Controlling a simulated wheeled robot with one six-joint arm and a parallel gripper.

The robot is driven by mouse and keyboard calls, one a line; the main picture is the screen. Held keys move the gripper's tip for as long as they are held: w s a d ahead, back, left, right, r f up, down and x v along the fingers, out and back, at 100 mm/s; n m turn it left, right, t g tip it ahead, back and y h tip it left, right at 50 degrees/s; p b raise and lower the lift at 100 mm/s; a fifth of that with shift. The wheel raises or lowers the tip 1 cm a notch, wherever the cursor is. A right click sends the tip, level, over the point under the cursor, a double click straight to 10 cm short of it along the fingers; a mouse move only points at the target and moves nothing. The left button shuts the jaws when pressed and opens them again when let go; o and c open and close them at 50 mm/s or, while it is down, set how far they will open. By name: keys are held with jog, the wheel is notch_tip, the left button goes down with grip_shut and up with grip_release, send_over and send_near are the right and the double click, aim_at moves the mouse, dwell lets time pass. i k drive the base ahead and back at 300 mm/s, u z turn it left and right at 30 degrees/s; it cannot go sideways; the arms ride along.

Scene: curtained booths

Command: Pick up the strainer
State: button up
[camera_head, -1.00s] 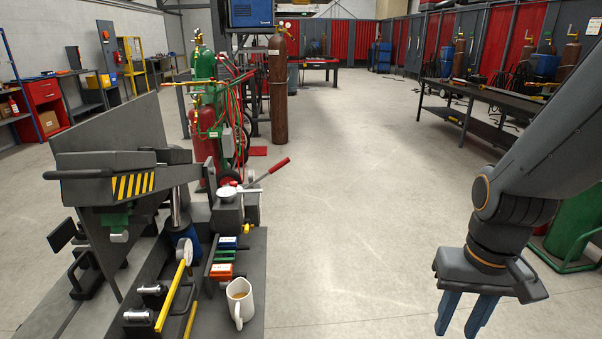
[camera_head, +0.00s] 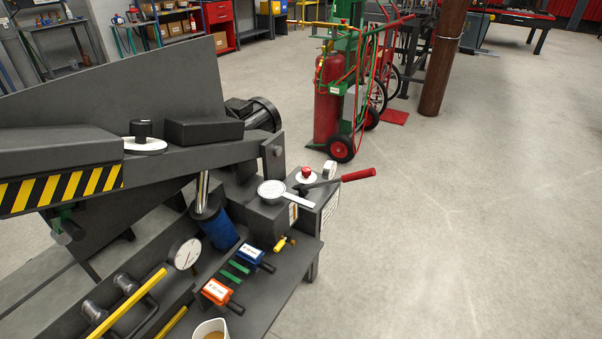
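The strainer (camera_head: 271,191) is a small pale round bowl with a short light handle pointing right. It rests on top of a dark grey block (camera_head: 268,212) at the right end of the grey machine. The handle reaches over the block's right side. My gripper is not in view now, and no part of my arm shows.
A red-handled lever (camera_head: 357,175) and a red button (camera_head: 306,172) are just behind and right of the strainer. A blue clamp (camera_head: 256,257), an orange clamp (camera_head: 220,296), a gauge (camera_head: 186,254) and a mug (camera_head: 210,331) are nearer. Floor at right is clear.

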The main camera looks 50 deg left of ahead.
aim_at(269, 190)
jog(key=u, duration=0.7)
jog(key=i, duration=1.2)
jog(key=u, duration=1.3)
jog(key=i, duration=0.25)
jog(key=u, duration=0.05)
